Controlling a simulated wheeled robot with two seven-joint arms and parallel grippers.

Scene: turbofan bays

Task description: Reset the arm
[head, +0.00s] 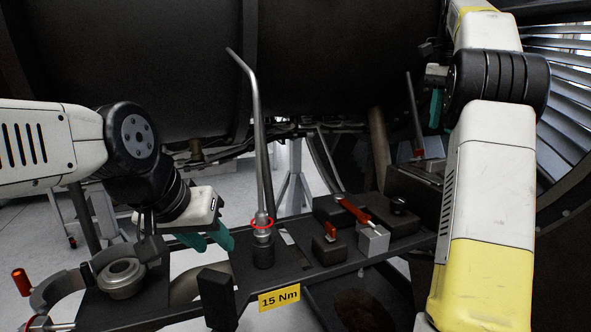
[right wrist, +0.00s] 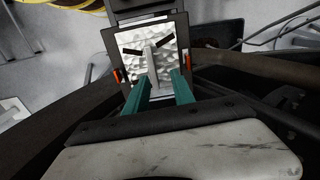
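My left gripper (head: 208,241) has teal fingers that stand apart with nothing visible between them. It is low over the dark bench, just left of an upright bent grey tube (head: 258,130) with a red ring at its base. My right arm is raised at the right of the head view; part of its right gripper (head: 436,108) shows as a teal finger. In the right wrist view the right gripper (right wrist: 158,82) has its two teal fingers apart. A grey bar (right wrist: 150,60) shows beyond and between them over a silvery, crumpled-looking panel (right wrist: 133,40); no grip on it is visible.
The bench holds a round metal ring part (head: 121,278), a red-handled tool (head: 352,208), a light grey block (head: 373,240) and a yellow "15 Nm" label (head: 279,298). A thin dark rod (head: 413,110) stands behind, near my right arm. A large dark engine casing (head: 340,60) fills the back.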

